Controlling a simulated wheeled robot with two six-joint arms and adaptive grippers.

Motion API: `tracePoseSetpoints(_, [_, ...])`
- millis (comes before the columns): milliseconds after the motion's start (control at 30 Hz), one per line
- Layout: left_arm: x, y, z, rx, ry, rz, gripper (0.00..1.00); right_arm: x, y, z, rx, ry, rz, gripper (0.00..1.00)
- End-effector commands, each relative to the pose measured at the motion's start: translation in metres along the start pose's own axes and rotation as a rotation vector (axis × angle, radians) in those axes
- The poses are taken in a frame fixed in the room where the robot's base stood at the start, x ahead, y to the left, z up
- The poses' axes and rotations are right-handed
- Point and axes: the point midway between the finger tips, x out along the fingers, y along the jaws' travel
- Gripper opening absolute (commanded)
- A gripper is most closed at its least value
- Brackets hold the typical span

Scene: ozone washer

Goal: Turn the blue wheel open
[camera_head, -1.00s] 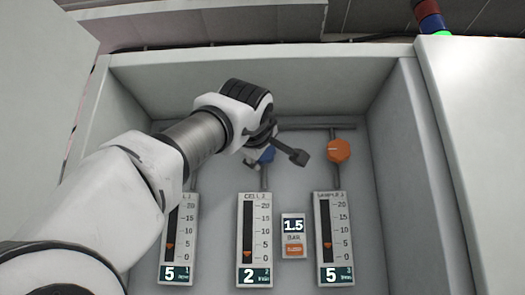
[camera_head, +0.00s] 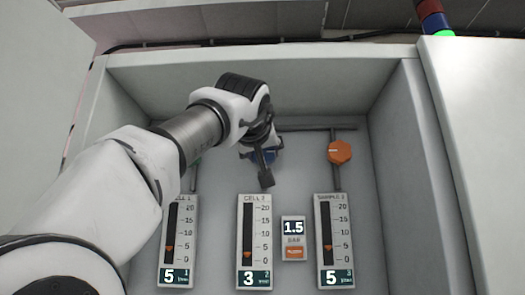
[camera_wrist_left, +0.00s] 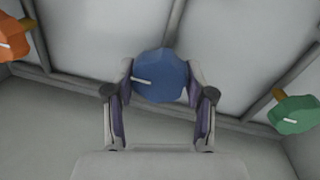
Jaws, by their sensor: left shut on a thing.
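The blue wheel (camera_wrist_left: 160,77) sits between the two fingers of my left gripper (camera_wrist_left: 160,95) in the left wrist view, with its white mark pointing left. In the head view only part of the blue wheel (camera_head: 262,156) shows behind my left gripper (camera_head: 264,172). The gripper is shut on the wheel. The middle gauge, CELL 2 (camera_head: 254,240), stands below it and reads 3. My right gripper is in neither view.
An orange knob (camera_head: 339,152) is right of the blue wheel, above the SAMPLE gauge (camera_head: 334,240), which reads 5. A green knob (camera_wrist_left: 293,114) shows in the wrist view. The left gauge (camera_head: 179,240) reads 5. A small display (camera_head: 293,227) reads 1.5 BAR. Cabinet walls enclose them.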

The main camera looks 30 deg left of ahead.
Motion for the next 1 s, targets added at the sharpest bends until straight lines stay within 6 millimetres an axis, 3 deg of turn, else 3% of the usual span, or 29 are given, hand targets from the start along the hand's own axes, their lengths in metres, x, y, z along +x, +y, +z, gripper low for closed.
tracePoseSetpoints(533, [-0.0007,0.0002,-0.0008,0.031,-0.001,0.0,0.19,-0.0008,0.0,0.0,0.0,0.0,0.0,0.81])
tracePoseSetpoints(567, [-0.0006,0.0002,-0.0007,0.031,-0.001,-0.001,0.61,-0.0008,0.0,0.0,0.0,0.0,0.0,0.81])
tracePoseSetpoints(600, [-0.0005,0.0002,-0.0006,0.03,-0.002,-0.001,0.75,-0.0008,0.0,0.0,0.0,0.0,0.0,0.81])
tracePoseSetpoints(633, [-0.0005,0.0002,-0.0005,0.03,-0.002,-0.001,0.79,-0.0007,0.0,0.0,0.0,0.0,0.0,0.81])
tracePoseSetpoints(1000, [0.0001,0.0003,0.0005,0.03,-0.004,-0.001,0.79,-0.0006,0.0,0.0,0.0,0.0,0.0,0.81])
